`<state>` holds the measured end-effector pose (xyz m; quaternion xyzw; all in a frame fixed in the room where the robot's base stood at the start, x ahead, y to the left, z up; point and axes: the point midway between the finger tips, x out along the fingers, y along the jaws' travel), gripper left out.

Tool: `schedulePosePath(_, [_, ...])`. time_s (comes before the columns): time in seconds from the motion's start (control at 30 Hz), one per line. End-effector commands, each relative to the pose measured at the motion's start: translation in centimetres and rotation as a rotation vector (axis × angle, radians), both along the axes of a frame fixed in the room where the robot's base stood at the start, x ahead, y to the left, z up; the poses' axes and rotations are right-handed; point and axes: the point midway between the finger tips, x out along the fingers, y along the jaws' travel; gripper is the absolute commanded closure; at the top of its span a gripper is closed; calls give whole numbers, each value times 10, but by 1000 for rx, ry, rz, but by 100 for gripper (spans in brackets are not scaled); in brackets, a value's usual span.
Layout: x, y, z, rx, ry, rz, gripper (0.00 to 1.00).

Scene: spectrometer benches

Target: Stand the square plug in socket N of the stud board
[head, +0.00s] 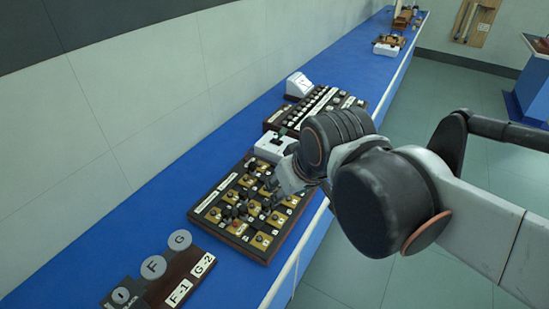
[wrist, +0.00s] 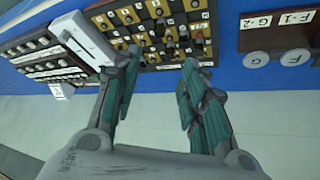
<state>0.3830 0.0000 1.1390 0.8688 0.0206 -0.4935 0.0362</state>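The stud board (head: 236,247) is a dark wooden board with yellow squares, studs and small letter labels, lying on the blue bench. It also shows at the top of the wrist view (wrist: 208,58). Several dark plugs (wrist: 185,33) stand on it; I cannot tell which is the square plug. The letters are too small to read, so I cannot pick out socket N. My gripper (head: 277,197) is over the right part of the board. In the wrist view its two fingers (wrist: 161,63) are apart, with nothing seen between them. My arm hides part of the board.
A white box (head: 272,148) stands just behind the stud board; it is close to my left finger in the wrist view (wrist: 84,38). Beyond are a board of rows of knobs (head: 318,108) and a white sloped case (head: 299,84). A board with grey lettered discs (head: 178,284) lies in front.

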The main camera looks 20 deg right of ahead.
Motion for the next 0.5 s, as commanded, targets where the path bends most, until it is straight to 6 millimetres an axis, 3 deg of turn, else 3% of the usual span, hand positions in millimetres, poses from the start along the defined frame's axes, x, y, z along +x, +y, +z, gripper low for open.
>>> schedulePosePath(0.13, [-14,0,-1,31,-58,-49,61])
schedulePosePath(0.5, [-18,0,-1,46,-85,-71,61])
